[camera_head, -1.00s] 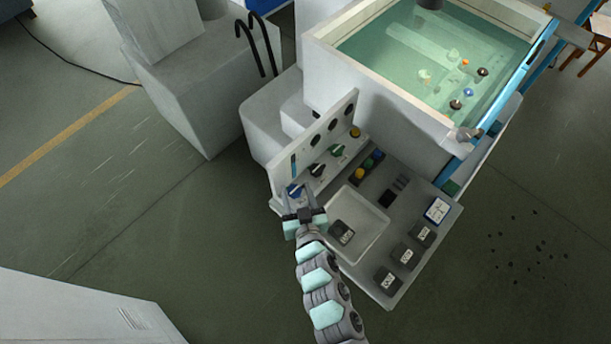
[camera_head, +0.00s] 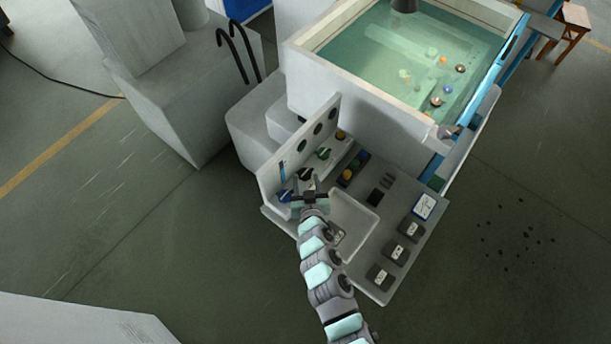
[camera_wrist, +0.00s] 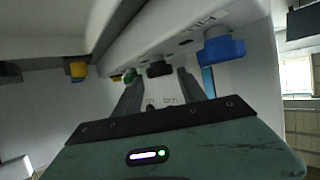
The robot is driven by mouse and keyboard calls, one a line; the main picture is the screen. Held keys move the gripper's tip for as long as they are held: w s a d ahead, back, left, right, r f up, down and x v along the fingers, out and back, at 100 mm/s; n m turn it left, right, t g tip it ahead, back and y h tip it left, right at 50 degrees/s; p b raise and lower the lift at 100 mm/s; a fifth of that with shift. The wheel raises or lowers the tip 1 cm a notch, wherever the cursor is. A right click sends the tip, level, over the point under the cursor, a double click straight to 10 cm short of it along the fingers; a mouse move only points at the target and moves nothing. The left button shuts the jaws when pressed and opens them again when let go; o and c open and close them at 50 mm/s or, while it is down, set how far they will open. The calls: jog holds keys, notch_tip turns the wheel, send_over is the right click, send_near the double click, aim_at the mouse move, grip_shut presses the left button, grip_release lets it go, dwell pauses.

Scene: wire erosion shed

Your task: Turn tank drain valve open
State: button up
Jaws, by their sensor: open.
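A row of knobs stands on the upright panel (camera_head: 270,184) of the machine: blue (camera_head: 285,196), black (camera_head: 306,174), green (camera_head: 324,153) and yellow (camera_head: 341,134). My gripper (camera_head: 304,183) is open and empty, close in front of the black knob. In the wrist view the black knob (camera_wrist: 159,68) shows between the two fingers (camera_wrist: 160,84), around their tips; contact cannot be told. The blue knob (camera_wrist: 222,47) hangs to the right there, beside a label that seems to read FILL. The green knob (camera_wrist: 130,75) is just left. I cannot read which knob is marked drain.
A white tray (camera_head: 372,222) lies below the panel, partly behind my arm. Dark labelled blocks (camera_head: 397,252) line the console's right side. Buttons (camera_head: 346,177) sit near the panel's far end. The liquid-filled tank (camera_head: 340,70) rises behind.

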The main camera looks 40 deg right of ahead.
aim_at(305, 175)
jog(key=shift+x, duration=1.1)
jog(key=shift+c, duration=0.6)
grip_shut()
